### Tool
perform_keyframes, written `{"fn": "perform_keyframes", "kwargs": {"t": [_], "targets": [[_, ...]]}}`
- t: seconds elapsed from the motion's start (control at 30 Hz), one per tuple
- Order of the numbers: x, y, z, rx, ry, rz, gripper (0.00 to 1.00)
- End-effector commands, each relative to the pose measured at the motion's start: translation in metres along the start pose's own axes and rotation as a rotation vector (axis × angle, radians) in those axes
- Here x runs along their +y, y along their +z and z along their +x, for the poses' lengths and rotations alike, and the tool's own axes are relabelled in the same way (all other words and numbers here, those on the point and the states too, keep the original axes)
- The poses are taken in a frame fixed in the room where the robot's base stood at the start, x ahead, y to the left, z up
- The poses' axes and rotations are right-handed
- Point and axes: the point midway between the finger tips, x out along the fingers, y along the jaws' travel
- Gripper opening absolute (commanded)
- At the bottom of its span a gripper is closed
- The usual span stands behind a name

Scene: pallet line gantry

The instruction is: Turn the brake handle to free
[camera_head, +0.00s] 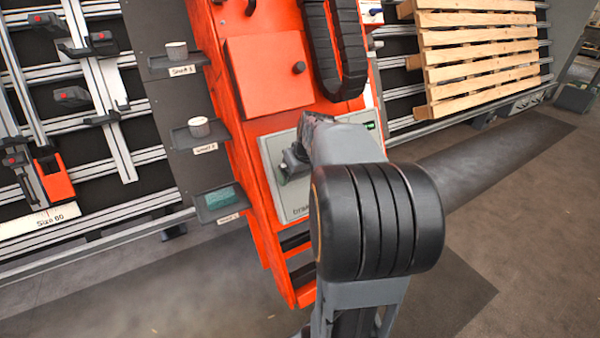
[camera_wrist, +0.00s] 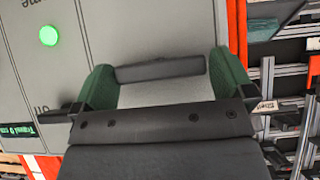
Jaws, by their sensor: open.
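The brake handle (camera_wrist: 160,68) is a dark grey bar in the wrist view, lying nearly level across the picture in front of a light grey panel (camera_wrist: 130,30). My gripper (camera_wrist: 164,84) has green finger pads and is open, with one finger near each end of the bar. I cannot tell whether either finger touches it. In the head view the grey brake panel (camera_head: 270,150) is on the orange machine (camera_head: 262,215), with its label partly showing. My arm hides much of it there, and my gripper (camera_head: 287,170) shows only partly beside the panel.
A green lamp (camera_wrist: 49,36) glows on the panel. Small shelves (camera_head: 217,203) with cups and a green block stand left of the machine. A wooden pallet (camera_head: 475,55) leans on rails at upper right. The floor (camera_head: 545,220) at right is clear.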

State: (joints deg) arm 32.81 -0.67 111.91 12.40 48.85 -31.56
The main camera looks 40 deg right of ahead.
Motion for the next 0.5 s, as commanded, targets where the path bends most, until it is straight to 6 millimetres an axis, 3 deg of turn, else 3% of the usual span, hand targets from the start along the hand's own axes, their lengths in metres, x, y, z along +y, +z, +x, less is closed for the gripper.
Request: {"fn": "perform_keyframes", "kwargs": {"t": [0.37, 0.5], "targets": [[-0.0002, 0.0, -0.0002, 0.0, 0.0, 0.0, 0.67], [-0.0001, 0.0, -0.0004, -0.001, -0.003, 0.004, 0.66]]}}
